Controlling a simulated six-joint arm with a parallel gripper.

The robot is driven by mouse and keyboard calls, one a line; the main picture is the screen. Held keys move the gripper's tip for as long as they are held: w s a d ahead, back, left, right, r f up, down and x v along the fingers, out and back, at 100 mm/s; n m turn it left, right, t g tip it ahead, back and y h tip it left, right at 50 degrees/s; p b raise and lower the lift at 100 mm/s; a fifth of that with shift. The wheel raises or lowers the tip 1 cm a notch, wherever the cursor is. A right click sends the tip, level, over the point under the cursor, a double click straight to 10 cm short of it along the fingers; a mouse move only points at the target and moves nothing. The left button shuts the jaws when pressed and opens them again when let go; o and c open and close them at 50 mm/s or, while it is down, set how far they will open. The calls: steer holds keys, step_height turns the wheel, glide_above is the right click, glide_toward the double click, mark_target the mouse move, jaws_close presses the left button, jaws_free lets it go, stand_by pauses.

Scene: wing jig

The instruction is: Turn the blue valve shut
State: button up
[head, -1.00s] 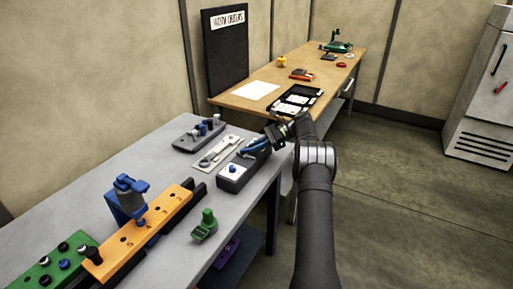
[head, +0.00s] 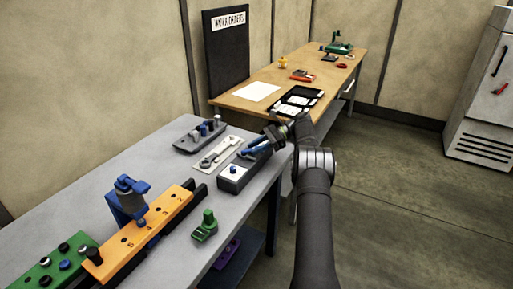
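No thing is clearly a blue valve at this size. A small blue knob (head: 233,169) sits on the white-topped near end of a dark grey box (head: 234,183) at the right edge of the grey bench. A blue piece (head: 258,147) shows at the far end of that box, right by my gripper; I cannot tell what it is or whether they touch. My gripper (head: 268,141) is small and dark, over the far end of the box. Its fingers are too small and merged with the blue piece to read. A blue clamp-like device (head: 127,198) stands behind the orange rail.
The grey bench (head: 105,160) also holds an orange numbered rail (head: 158,216), a green block with knobs (head: 40,272), a green part (head: 206,227), a grey knob block (head: 187,138) and a pale tray (head: 217,153). A wooden table (head: 275,78) stands behind. Floor is clear at right.

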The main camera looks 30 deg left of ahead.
mark_target(246, 153)
steer(key=shift+s+d+m+t+y, duration=0.1)
steer(key=shift+d+m+t+y, duration=0.05)
steer(key=shift+m+t+y, duration=0.2)
steer(key=shift+s+d+m+t+y, duration=0.25)
steer(key=shift+m+t+y, duration=0.2)
steer(key=shift+m+t, duration=0.25)
steer(key=shift+s+d+m+t+y, duration=0.1)
steer(key=shift+s+m+t+y, duration=0.25)
steer(key=shift+m+t, duration=0.3)
steer(key=m+t, duration=0.1)
steer(key=s+m+t+y, duration=0.1)
steer(key=t, duration=0.1)
steer(key=m+t, duration=0.1)
steer(key=m, duration=0.1)
steer(key=shift+s+d+t+y, duration=0.25)
steer(key=shift+s+d+t, duration=0.05)
steer(key=shift+d, duration=0.05)
steer(key=v, duration=1.7)
steer(key=s+a+r+n+h, duration=0.3)
steer(key=s+a+r+n, duration=0.2)
steer(key=n, duration=0.4)
steer(key=s+a+r+n+t+h, duration=0.1)
steer(key=s+a+r+n+h, duration=0.1)
steer(key=s+a+r+n, duration=0.2)
steer(key=s+a+r+n+t+h, duration=0.1)
steer(key=s+a+r+n+h, duration=0.2)
steer(key=s+a+n, duration=0.6)
steer(key=shift+s+r+n+h, duration=0.3)
steer(key=shift+s+r+n, duration=0.95)
steer(key=shift+n, duration=2.45)
